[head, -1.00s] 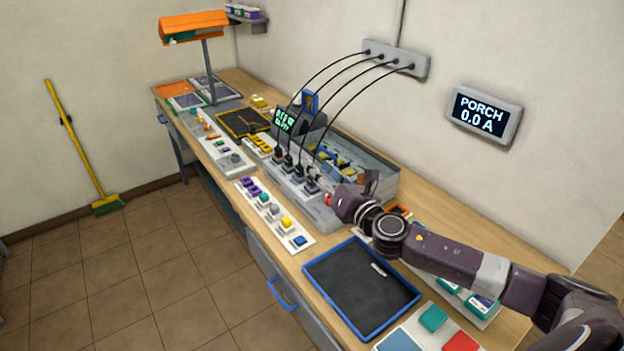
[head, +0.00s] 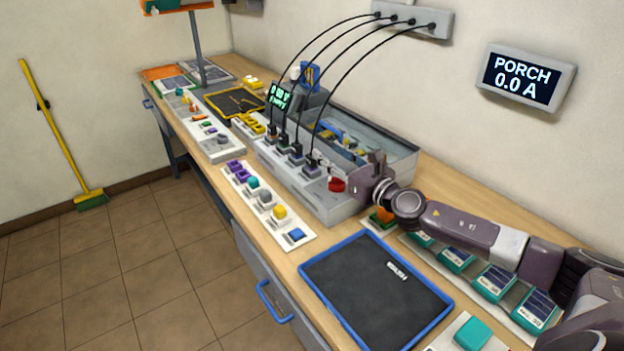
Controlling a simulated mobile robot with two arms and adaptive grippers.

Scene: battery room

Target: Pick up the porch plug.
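Several black plugs with cables stand upright in a row on the grey socket box (head: 335,212) on the bench. The plug nearest me (head: 311,168) is at the right end of the row. I cannot read which plug is labelled porch. The wall display (head: 526,79) reads "PORCH 0.0 A". My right gripper (head: 326,163) is beside that nearest plug, its fingers pointing left toward it. The fingers are small and partly hidden, so I cannot tell whether they are open or touching the plug. My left gripper is out of view.
A red knob (head: 337,184) sits on the box just below my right gripper. A blue-rimmed black tray (head: 365,300) holds one small pale piece (head: 397,271). Cables arch up to a wall strip (head: 415,21). Teal-and-blue packs (head: 495,281) lie under my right arm.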

